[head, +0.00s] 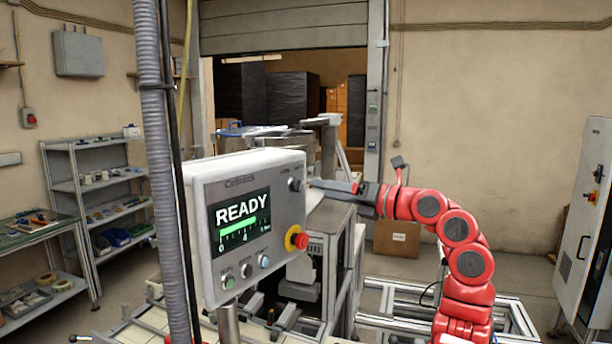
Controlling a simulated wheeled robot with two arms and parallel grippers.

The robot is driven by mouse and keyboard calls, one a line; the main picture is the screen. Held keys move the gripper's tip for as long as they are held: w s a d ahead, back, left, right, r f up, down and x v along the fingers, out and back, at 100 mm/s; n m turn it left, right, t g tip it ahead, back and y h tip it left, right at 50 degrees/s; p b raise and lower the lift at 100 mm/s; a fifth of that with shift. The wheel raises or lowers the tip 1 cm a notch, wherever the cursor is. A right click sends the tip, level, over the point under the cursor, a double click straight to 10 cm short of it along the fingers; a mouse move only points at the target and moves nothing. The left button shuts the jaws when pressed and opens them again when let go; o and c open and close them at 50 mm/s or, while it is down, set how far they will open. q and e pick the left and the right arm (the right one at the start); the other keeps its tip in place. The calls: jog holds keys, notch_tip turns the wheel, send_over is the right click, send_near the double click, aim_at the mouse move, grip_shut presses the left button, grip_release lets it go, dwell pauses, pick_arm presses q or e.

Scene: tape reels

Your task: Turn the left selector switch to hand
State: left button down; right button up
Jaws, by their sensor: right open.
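A grey control panel (205,240) stands in the middle of the head view. Its screen (240,222) reads READY. A small black knob (295,184), which looks like a selector switch, sits at the panel's upper right; its label and setting are too small to read. I see only one such knob, so I cannot tell if it is the left one. My right gripper (317,187) reaches in from the right with its fingers pointing at the knob, just beside it. It is open and seems to hold nothing. Any contact is unclear. My left gripper is out of view.
A red and yellow emergency stop (297,239) sits below the knob. Small green, white and blue buttons (246,270) line the panel's lower edge. A grey hose (160,150) runs down at the panel's left. A metal-frame machine (345,250) stands behind the panel.

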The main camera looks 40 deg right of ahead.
aim_at(303, 185)
jog(key=w+p, duration=0.1)
jog(key=w, duration=0.1)
jog(key=w+a+p, duration=0.1)
jog(key=w, duration=0.2)
jog(key=shift+w+a+r, duration=0.15)
jog(key=shift+w, duration=0.55)
jog(key=shift+s, duration=0.1)
jog(key=shift+c, duration=0.4)
grip_shut()
